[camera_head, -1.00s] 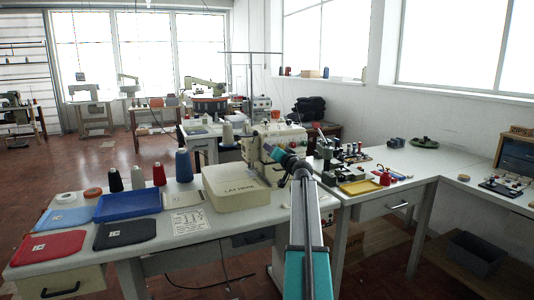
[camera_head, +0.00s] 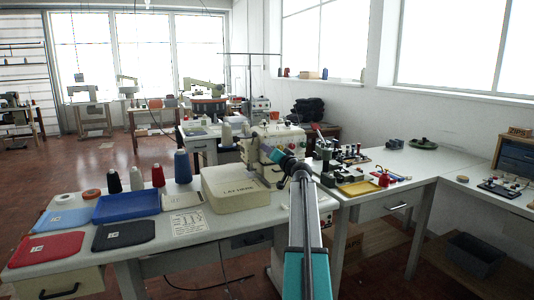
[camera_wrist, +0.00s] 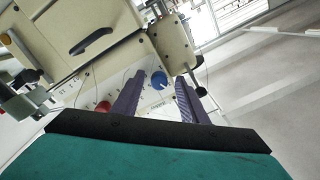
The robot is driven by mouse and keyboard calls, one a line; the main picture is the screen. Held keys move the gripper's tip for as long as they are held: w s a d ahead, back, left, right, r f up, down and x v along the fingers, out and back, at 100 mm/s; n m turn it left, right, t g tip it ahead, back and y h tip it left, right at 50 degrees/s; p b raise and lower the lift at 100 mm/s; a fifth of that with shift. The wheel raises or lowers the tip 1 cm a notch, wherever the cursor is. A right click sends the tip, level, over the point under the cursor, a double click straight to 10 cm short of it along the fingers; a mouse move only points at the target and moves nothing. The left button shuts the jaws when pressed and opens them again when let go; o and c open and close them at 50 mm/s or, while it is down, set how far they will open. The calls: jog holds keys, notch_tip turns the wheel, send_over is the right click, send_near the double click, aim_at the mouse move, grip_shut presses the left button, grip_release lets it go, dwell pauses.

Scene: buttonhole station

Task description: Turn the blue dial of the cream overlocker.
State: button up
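The cream overlocker (camera_head: 284,134) stands on the table beyond my arm in the head view, and its cream body (camera_wrist: 100,22) fills the upper left of the wrist view. The blue dial (camera_wrist: 159,80) sits on its pale front panel. My gripper (camera_wrist: 159,86) is open, with one dark ridged finger on each side of the blue dial in the picture. I cannot tell whether either finger touches it. A red dial (camera_wrist: 103,107) lies just left of the left finger. In the head view the blue dial cannot be made out, and my wrist covers part of the machine.
Right of my arm are a yellow tray (camera_head: 358,188) and small tools. The white side table (camera_head: 425,161) has bare room.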

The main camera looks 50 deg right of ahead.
jog(key=v, duration=1.3)
jog(key=shift+s, duration=0.2)
jog(key=shift+w, duration=0.1)
dwell(0.4)
